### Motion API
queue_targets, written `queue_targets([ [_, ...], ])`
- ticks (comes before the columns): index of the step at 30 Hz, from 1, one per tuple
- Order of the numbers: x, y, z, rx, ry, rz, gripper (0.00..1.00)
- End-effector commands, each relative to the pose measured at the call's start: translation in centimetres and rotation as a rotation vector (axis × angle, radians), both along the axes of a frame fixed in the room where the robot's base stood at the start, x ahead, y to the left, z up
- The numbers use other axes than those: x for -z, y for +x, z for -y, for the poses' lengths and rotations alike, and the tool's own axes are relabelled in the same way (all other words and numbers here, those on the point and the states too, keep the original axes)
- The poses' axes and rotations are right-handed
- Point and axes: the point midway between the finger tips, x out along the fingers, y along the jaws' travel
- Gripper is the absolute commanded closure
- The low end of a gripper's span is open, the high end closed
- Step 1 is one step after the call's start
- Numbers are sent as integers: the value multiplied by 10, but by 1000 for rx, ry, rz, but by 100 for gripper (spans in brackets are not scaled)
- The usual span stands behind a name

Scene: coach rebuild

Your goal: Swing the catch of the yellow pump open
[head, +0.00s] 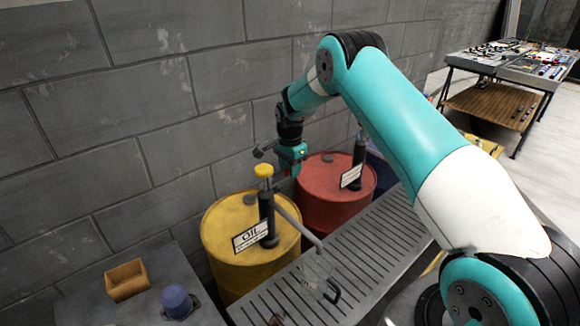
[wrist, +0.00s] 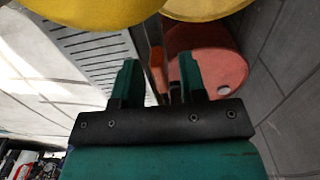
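The yellow pump stands on the yellow oil drum (head: 232,277). It has a dark upright body (head: 267,207), a yellow cap (head: 264,171) and a grey spout (head: 300,224) slanting down to the right. I cannot make out its catch. My gripper (head: 291,172) hangs just right of the cap, near its height, apparently apart from it. In the wrist view my gripper (wrist: 158,78) has its two green fingers spread, with nothing clearly held between them. Large yellow shapes (wrist: 90,12) fill the top of that view.
A red drum (head: 325,208) with its own dark pump (head: 359,150) stands to the right. A clear jug (head: 316,276) sits on the slatted grating (head: 280,302). A wooden box (head: 126,281) and blue item (head: 176,300) are front left. The block wall (head: 130,110) is close behind.

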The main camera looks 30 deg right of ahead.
Motion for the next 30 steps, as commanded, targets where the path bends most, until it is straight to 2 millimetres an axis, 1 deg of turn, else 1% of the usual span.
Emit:
queue_targets([
  [1,0,0,0,0,0,0,62],
  [2,0,0,0,0,0,0,64],
  [3,0,0,0,0,0,0,73],
  [5,0,0,0,0,0,0,87],
  [6,0,0,0,0,0,0,96],
  [7,0,0,0,0,0,0,100],
  [14,0,0,0,2,0,0,100],
  [20,0,-2,0,42,0,1,100],
  [26,1,-7,1,153,0,1,100],
  [30,1,-13,1,270,0,1,100],
])
